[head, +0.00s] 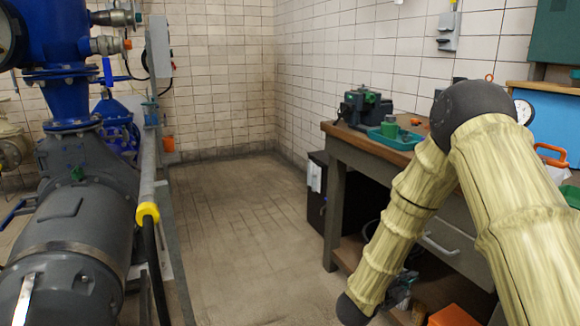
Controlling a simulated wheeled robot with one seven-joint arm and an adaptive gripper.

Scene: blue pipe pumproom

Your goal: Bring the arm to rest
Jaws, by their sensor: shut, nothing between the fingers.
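My arm (510,190), in a ribbed pale-yellow cover, fills the right side of the head view. It rises from the lower right edge to a dark rounded joint, then bends back down and to the left. Its lower section ends at another dark joint at the bottom edge of the picture.
A teal tray (398,143) and a dark machine with green parts (364,107) stand on the bench. An orange box (452,316) is low beneath it. Large grey and blue pipework (84,200) and a railing (147,170) line the left. The tiled floor (235,225) between is clear.

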